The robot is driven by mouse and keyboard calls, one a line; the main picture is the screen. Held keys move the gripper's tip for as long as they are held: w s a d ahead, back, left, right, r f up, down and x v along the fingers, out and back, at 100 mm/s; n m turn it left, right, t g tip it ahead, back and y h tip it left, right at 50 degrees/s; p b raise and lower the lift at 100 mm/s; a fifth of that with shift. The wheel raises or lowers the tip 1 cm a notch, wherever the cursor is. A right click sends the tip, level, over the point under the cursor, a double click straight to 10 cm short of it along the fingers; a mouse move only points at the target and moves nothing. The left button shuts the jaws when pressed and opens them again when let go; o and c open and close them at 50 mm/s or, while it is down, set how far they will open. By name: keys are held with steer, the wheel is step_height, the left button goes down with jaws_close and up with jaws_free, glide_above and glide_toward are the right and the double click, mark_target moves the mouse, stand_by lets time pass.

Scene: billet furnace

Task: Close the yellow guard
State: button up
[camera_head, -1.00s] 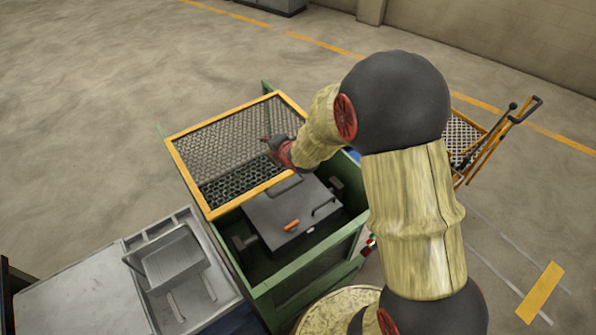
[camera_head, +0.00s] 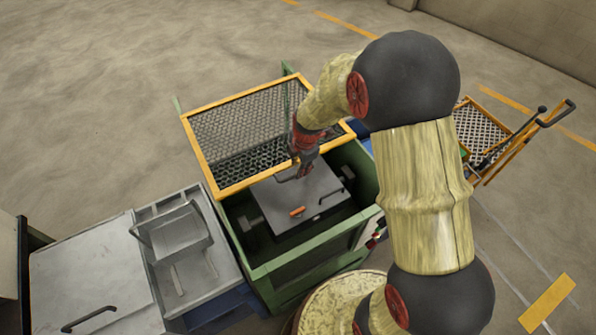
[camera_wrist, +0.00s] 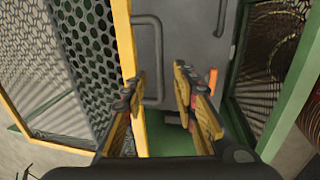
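The yellow guard (camera_head: 222,184), a yellow frame with dark mesh, sits tilted over the rear part of the green furnace box (camera_head: 300,262). The front part of the box is uncovered. My gripper (camera_head: 300,172) points down near the guard's front edge, above the grey lid. In the wrist view, my gripper (camera_wrist: 160,82) has its two fingers apart, with nothing clamped between them. The guard's yellow bar (camera_wrist: 127,50) runs close by the left finger and partly behind it. A grey loop handle (camera_wrist: 159,60) shows beside the bar, between and beyond the fingers.
The grey lid (camera_head: 290,205) with an orange grip (camera_head: 297,212) lies inside the box. A grey bench (camera_head: 95,270) with a metal tray (camera_head: 172,233) stands at left. A yellow-framed mesh cart (camera_head: 490,130) stands at right. Floor behind is open.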

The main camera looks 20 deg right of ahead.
steer(key=shift+w+a+f, duration=0.1)
steer(key=shift+w+f, duration=0.15)
steer(key=shift+f, duration=0.85)
steer(key=shift+w+f, duration=0.2)
steer(key=shift+f, duration=0.85)
jaws_close()
